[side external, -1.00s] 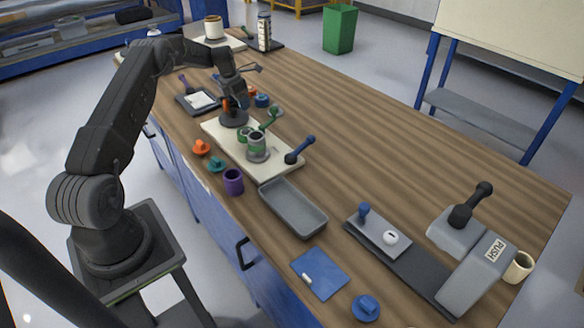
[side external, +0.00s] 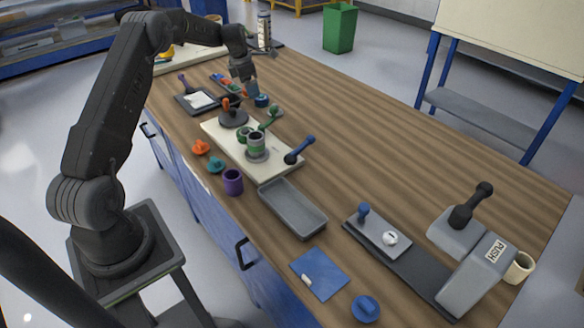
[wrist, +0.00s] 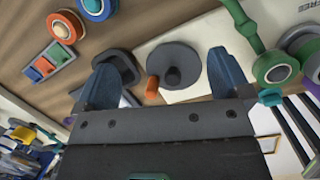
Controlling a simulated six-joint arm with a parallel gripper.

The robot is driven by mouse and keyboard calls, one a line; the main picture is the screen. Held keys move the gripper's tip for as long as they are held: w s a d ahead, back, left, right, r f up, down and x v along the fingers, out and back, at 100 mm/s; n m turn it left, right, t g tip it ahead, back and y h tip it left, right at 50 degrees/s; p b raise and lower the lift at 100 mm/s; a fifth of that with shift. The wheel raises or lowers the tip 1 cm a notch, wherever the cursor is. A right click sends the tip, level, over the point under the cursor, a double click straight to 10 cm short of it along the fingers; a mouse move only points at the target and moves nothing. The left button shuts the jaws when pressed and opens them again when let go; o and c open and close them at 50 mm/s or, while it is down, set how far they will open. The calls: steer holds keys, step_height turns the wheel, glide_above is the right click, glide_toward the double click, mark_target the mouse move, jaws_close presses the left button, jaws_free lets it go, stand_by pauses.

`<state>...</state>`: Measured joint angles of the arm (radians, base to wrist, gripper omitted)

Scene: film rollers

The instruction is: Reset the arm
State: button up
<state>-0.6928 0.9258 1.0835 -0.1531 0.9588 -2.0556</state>
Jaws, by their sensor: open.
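My gripper (side external: 246,88) hangs above the far part of the wooden table, over the area behind the cream board. In the wrist view my gripper (wrist: 165,82) has its two blue-grey fingers spread wide with nothing between them. Past the fingertips lies a dark round base (wrist: 176,65) with an orange handle (wrist: 152,87). The same dark round base shows in the side view (side external: 234,119) on the far end of the cream board (side external: 222,138). The gripper is apart from it.
A green and grey roller fixture (side external: 257,148) and a blue-handled lever (side external: 300,150) stand on the cream board. A grey tray (side external: 292,208), a purple cup (side external: 233,181) and small orange and teal pieces lie nearer. The right middle of the table (side external: 400,165) is clear.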

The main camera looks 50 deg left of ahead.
steer(key=s+d+r+m+t, duration=0.1)
steer(key=s+d+r+m, duration=0.3)
steer(key=d+r+m, duration=0.65)
steer(key=s+d+r+m, duration=0.45)
steer(key=d+r, duration=0.35)
steer(key=d, duration=0.5)
steer(key=s+d+m+t, duration=0.1)
steer(key=s+d+m, duration=0.6)
steer(key=s, duration=0.4)
steer(key=s+d+f+m+t, duration=0.1)
steer(key=s+d+m, duration=0.7)
steer(key=s+m, duration=0.2)
steer(key=shift+s, duration=0.7)
steer(key=shift+c, duration=0.4)
